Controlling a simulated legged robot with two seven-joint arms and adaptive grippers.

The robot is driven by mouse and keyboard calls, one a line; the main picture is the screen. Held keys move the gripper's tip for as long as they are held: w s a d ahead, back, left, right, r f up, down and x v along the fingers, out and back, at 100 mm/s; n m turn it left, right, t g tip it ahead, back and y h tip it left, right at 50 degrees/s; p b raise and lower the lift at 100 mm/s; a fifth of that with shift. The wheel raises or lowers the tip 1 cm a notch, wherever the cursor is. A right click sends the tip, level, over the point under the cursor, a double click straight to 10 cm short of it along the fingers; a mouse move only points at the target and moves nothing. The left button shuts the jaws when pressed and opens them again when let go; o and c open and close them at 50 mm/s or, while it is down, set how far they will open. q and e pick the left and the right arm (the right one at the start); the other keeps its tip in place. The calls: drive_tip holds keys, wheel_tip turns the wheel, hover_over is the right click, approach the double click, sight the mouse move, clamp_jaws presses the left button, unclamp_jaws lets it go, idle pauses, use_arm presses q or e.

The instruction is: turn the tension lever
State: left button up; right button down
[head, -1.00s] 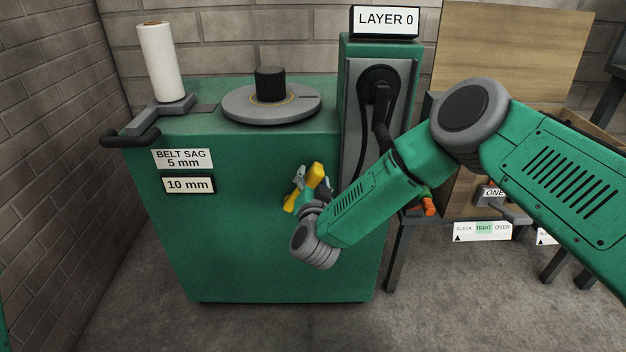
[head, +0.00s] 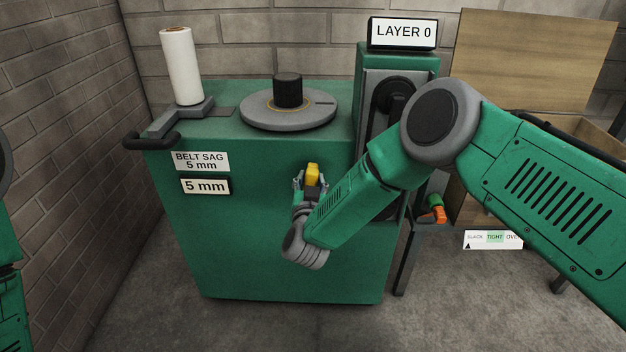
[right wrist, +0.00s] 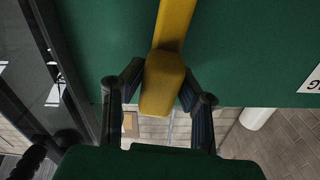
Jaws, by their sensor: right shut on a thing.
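The yellow tension lever (head: 313,170) is on the front of the green cabinet (head: 250,245). It stands close to upright in the head view, and its lower part is hidden by my gripper. My right gripper (head: 311,184) is shut on the lever. In the right wrist view the lever (right wrist: 168,75) lies between the two dark fingers. My left gripper is out of view; only part of my left arm shows at the left edge.
A grey disc with a black knob (head: 288,90) and a white roll (head: 181,65) stand on the cabinet top. A black handle (head: 148,140) juts out at its left. A LAYER 0 sign (head: 403,33) stands above the belt housing. A stand with an orange-tipped part (head: 438,213) is at right.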

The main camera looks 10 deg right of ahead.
drive_tip(key=c, duration=1.2)
unclamp_jaws()
drive_tip(key=shift+s+a, duration=0.1)
drive_tip(key=shift+s, duration=0.2)
drive_tip(key=v, duration=1.1)
drive_tip(key=shift+s, duration=0.2)
drive_tip(key=shift+a+f, duration=0.1)
